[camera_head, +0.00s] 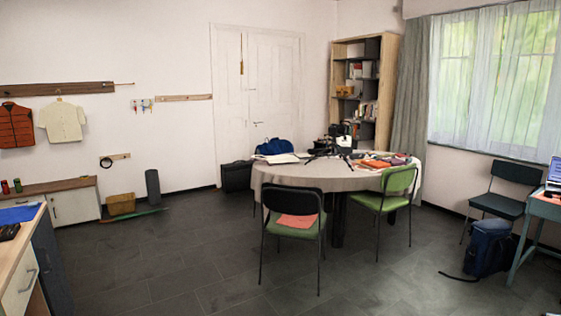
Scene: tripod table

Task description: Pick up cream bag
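I cannot clearly make out a cream bag. A cream-coloured item (62,121) shaped like a short-sleeved shirt hangs from the wall rail at the left. A tan, box-shaped item (121,204) lies on the floor below it, beside the low cabinet; I cannot tell whether it is a bag. A blue bag (274,146) is on the round table (300,176), and a dark blue backpack (489,247) stands on the floor at the right. Neither of my grippers is in view.
Green chairs (293,211) (398,181) stand at the round table's near side. A dark chair (506,190) is by the window. A desk (22,258) is at the left edge, a teal table (541,208) at the right. The left-centre floor (175,260) is clear.

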